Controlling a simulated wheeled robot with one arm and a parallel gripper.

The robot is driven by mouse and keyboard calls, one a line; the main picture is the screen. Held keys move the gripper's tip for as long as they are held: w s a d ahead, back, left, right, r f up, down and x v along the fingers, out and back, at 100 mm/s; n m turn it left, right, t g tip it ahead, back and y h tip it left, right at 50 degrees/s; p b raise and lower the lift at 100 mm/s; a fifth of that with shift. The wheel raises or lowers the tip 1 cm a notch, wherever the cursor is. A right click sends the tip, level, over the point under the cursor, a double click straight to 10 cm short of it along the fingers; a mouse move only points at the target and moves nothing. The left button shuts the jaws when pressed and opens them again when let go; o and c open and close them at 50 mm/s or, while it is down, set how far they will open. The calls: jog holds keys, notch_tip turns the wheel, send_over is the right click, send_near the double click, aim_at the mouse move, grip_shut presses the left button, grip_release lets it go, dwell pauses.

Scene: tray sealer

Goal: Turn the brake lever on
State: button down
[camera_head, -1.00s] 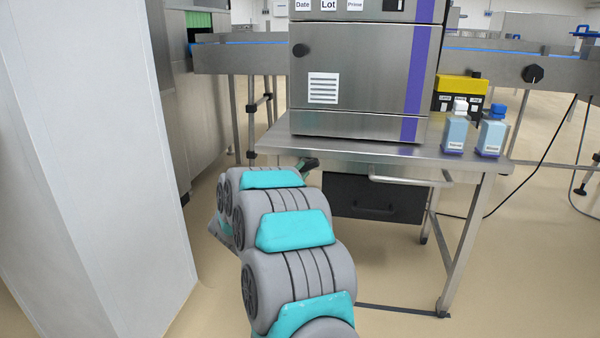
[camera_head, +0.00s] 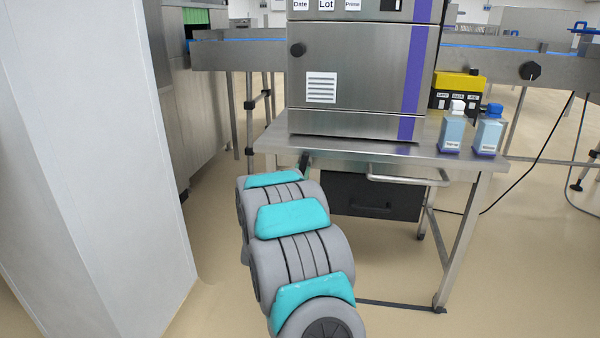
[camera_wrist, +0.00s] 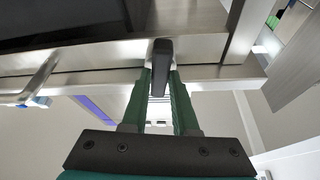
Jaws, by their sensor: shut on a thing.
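The brake lever (camera_wrist: 161,66) is a dark, tapered handle at the steel table's frame, in the upper middle of the wrist view. My gripper (camera_wrist: 160,76) has its two green fingers on either side of the lever and is shut on it. The lever points down between the fingers in that view. In the head view my arm reaches to the table's near left corner and hides the gripper. A small dark piece (camera_head: 305,160) shows just above the arm's end there; I cannot tell if it is lever or gripper.
The steel table (camera_head: 340,150) carries a large steel machine (camera_head: 355,75) and two blue bottles (camera_head: 454,130) (camera_head: 489,133). A bar handle (camera_head: 408,180) juts from its front. A dark drawer (camera_head: 372,197) hangs below. A tall white panel (camera_head: 95,150) stands left of my arm.

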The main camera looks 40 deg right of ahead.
jog(key=shift+d+n+t+y, duration=0.1)
jog(key=shift+n+t+y, duration=0.45)
jog(key=shift+n, duration=1.05)
jog(key=c, duration=0.7)
grip_release()
jog(key=shift+s, duration=0.1)
jog(key=shift+t, duration=0.25)
jog(key=shift+v, duration=3.9)
